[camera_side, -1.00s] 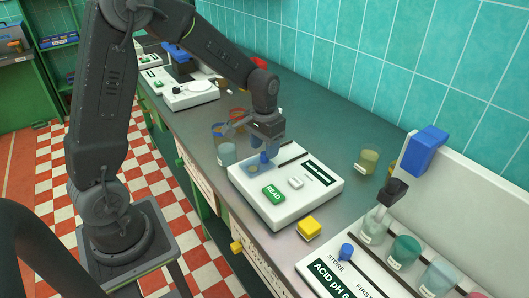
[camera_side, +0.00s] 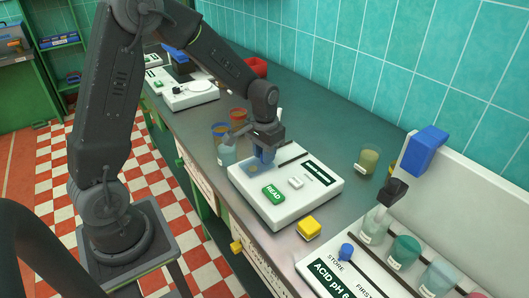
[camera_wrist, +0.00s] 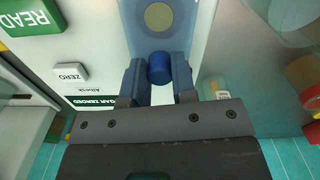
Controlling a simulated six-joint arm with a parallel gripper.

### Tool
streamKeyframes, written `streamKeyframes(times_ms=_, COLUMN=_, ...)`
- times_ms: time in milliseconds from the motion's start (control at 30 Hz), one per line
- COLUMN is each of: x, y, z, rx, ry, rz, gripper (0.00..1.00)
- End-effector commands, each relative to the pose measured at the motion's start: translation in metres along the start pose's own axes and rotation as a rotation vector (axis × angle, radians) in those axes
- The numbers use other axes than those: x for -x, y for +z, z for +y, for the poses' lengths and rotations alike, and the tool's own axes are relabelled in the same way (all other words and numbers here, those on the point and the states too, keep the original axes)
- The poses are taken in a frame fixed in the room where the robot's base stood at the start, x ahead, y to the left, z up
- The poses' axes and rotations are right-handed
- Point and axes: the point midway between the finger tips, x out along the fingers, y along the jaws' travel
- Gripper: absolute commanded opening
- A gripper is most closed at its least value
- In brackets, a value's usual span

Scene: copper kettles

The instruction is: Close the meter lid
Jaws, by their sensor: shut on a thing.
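The meter (camera_side: 285,205) is a white box on the bench with a green READ button (camera_side: 273,194) and a small white ZERO button (camera_side: 296,182). In the wrist view, a blue cylindrical knob (camera_wrist: 159,68) sits between the two blue fingers of my gripper (camera_wrist: 158,82), which is shut on it. A pale blue see-through panel (camera_wrist: 186,22), apparently the lid, lies around a round tan spot (camera_wrist: 158,16). In the side view my gripper (camera_side: 264,158) is down at the meter's back left and hides the knob. How far the lid covers the spot I cannot tell.
A dark slot (camera_side: 294,158) runs along the meter top. A yellow block (camera_side: 309,229) stands in front of it, an olive cup (camera_side: 368,160) behind to the right. A rack with a white back panel (camera_side: 470,190) is at right.

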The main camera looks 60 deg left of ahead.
Motion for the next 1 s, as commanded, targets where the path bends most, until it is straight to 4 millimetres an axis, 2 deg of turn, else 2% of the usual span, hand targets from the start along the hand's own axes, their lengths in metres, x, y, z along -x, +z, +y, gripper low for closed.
streamKeyframes(times_ms=100, x=0.0003, y=-0.0002, z=0.0, rx=0.0, ry=0.0, rz=0.001, gripper=0.0)
streamKeyframes(times_ms=667, x=0.0002, y=0.0092, z=-0.0015, rx=-0.001, ry=0.0, rz=-0.004, gripper=0.0)
streamKeyframes(times_ms=700, x=0.0002, y=0.0095, z=-0.0015, rx=-0.001, ry=0.0, rz=-0.006, gripper=0.28)
streamKeyframes(times_ms=933, x=0.0002, y=0.0086, z=-0.0014, rx=0.0, ry=0.0, rz=-0.003, gripper=0.5)
streamKeyframes(times_ms=1000, x=0.0001, y=0.0084, z=-0.0014, rx=0.0, ry=0.0, rz=-0.002, gripper=0.51)
